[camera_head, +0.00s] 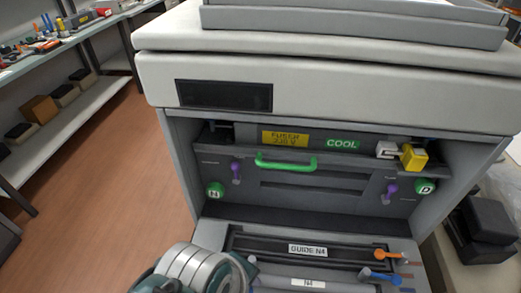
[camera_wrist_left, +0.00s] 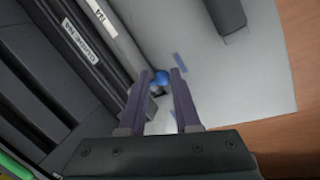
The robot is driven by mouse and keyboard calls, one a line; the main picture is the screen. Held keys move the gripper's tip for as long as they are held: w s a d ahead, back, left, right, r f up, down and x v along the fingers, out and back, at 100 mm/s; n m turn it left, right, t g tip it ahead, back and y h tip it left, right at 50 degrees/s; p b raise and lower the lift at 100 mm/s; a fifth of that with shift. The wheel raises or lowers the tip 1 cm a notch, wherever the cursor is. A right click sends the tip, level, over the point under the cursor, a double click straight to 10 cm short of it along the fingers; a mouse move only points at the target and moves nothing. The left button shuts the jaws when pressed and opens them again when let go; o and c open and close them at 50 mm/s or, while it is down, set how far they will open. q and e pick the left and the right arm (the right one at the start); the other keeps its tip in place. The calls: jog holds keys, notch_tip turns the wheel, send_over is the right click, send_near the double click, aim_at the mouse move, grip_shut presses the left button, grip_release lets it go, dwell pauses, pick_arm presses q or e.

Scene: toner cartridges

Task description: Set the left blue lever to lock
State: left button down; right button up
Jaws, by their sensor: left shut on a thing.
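The left blue lever's round blue knob (camera_wrist_left: 161,77) shows in the left wrist view, between the fingertips of my left gripper (camera_wrist_left: 162,82). The gripper is shut on it. A short blue mark (camera_wrist_left: 180,62) lies on the pale panel just beyond the knob. In the head view my left arm covers the left end of the fold-down tray, and the fingers and most of the left lever are hidden. The right blue lever (camera_head: 375,275) shows at the tray's right end. My right gripper is in neither view.
The open printer bay holds a green handle (camera_head: 286,162), purple levers (camera_head: 388,192) and a yellow-tagged connector (camera_head: 413,157). The black guide (camera_head: 307,250) and N4 cartridge (camera_head: 308,283) lie on the tray, beside an orange lever (camera_head: 385,254). Shelves (camera_head: 60,110) stand left; floor between is clear.

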pick_arm(q)
jog(key=c, duration=1)
grip_release()
jog(key=shift+w+a+r, duration=0.1)
jog(key=shift+w+a, duration=0.05)
jog(key=shift+w, duration=0.1)
jog(key=shift+o, duration=0.6)
jog(key=shift+w, duration=0.1)
jog(key=o, duration=0.3)
jog(key=shift+o, duration=0.2)
jog(key=shift+s, duration=0.2)
jog(key=p+v, duration=0.6)
jog(key=v, duration=0.4)
jog(key=shift+p, duration=0.4)
